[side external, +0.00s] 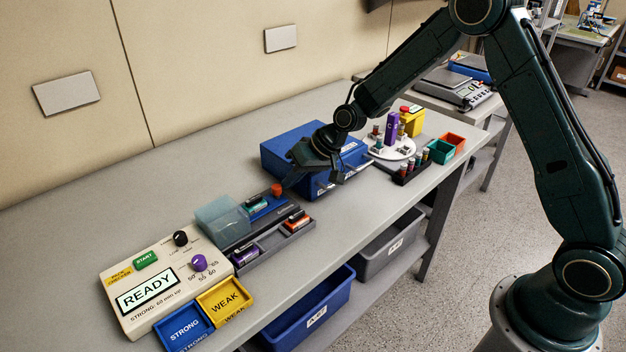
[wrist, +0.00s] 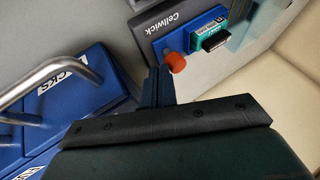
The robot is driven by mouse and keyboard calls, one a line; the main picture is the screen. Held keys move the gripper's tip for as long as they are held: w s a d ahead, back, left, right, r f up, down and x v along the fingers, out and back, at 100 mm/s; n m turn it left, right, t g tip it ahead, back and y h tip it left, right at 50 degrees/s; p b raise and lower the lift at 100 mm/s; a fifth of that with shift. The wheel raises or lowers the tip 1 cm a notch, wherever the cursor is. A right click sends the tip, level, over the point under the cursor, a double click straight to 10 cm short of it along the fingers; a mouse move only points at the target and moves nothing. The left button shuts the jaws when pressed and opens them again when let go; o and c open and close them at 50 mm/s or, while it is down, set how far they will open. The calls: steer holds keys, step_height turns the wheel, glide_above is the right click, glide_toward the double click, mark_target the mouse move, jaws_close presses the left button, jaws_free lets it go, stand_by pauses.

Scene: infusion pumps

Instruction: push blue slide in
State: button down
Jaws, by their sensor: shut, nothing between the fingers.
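The blue slide (side external: 262,208) sits pulled partly out of its grey holder, which has a clear teal cover (side external: 222,221) at its left end. It carries a teal cartridge (side external: 255,204) and has an orange knob (side external: 277,189) at its outer end. In the wrist view the blue slide (wrist: 190,40), teal cartridge (wrist: 204,28) and orange knob (wrist: 176,62) show near the top. My gripper (side external: 287,185) is shut and empty, pointing down beside the knob's outer side. In the wrist view its fingertips (wrist: 159,72) are close to the knob; whether they touch it I cannot tell.
A blue box (side external: 286,150) with a metal handle (wrist: 50,75) stands close behind my gripper. A grey tray (side external: 275,241) of small cartridges lies in front of the slide. A control panel reading READY (side external: 150,290) stands at the left. The table behind the slide is clear.

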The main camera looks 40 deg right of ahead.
mark_target(255, 202)
steer(key=a, duration=0.9)
stand_by(0.3)
steer(key=shift+s+r, duration=0.1)
steer(key=shift+r, duration=0.1)
steer(key=v, duration=1)
steer(key=shift+d, duration=0.3)
steer(key=shift+f, duration=0.1)
steer(key=s+d+r+n+h, duration=0.1)
steer(key=s+d+r+h, duration=0.35)
steer(key=s+r, duration=0.8)
steer(key=s+d, duration=0.3)
steer(key=s, duration=0.6)
steer(key=s+d, duration=0.4)
steer(key=s, duration=0.6)
steer(key=shift+d+r, duration=0.15)
steer(key=shift+d, duration=0.05)
